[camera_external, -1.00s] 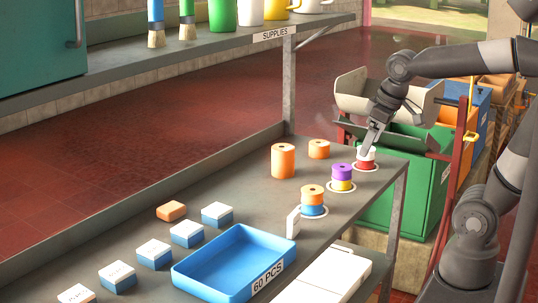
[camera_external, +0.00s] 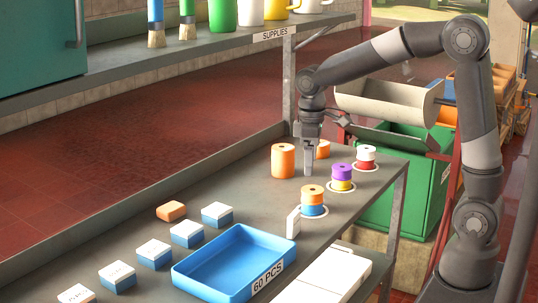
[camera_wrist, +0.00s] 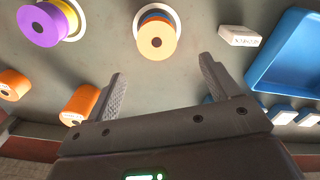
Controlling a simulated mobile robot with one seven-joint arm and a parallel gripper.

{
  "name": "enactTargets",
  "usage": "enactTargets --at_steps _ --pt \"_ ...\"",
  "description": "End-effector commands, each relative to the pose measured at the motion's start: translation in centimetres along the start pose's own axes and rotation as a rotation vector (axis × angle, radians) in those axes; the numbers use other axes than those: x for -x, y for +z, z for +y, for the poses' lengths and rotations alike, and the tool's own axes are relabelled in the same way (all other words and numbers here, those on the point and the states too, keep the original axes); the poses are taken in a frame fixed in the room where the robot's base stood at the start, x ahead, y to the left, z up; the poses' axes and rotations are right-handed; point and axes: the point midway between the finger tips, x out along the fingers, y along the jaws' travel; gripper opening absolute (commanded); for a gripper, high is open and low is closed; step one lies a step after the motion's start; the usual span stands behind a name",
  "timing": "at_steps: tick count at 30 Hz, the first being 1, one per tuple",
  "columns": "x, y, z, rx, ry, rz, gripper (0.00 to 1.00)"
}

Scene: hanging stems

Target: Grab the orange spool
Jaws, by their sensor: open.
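A tall orange spool (camera_external: 283,161) stands upright on the grey bench, just left of my gripper (camera_external: 308,172). A shorter orange spool (camera_external: 324,150) stands behind my gripper, partly hidden by it. Another orange spool (camera_external: 312,189) sits on a blue one, on a white ring nearer the camera. In the wrist view my gripper (camera_wrist: 160,82) is open, with nothing between its fingers. There the orange-topped stack (camera_wrist: 157,40) lies beyond the fingers; the tall orange spool (camera_wrist: 80,103) and the shorter one (camera_wrist: 13,85) are left of them.
A purple-on-yellow stack (camera_external: 342,175) and a white-on-red stack (camera_external: 366,157) stand on rings at the right. A blue tray (camera_external: 192,287), an orange block (camera_external: 171,211) and several white-and-blue boxes (camera_external: 217,214) are in front. The bench's middle is clear.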

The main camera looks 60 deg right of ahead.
Motion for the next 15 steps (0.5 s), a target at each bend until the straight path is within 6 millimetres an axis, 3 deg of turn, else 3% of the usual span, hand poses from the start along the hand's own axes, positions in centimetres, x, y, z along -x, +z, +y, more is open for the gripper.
enactTargets --at_steps 3,11,15 --pt "-2.0 0.1 0.0 0.0 -0.001 -0.004 0.81" --pt "-4.2 0.2 0.1 -0.001 -0.001 -0.002 0.81" --pt "-6.4 0.4 0.2 -0.002 -0.001 -0.003 0.81"
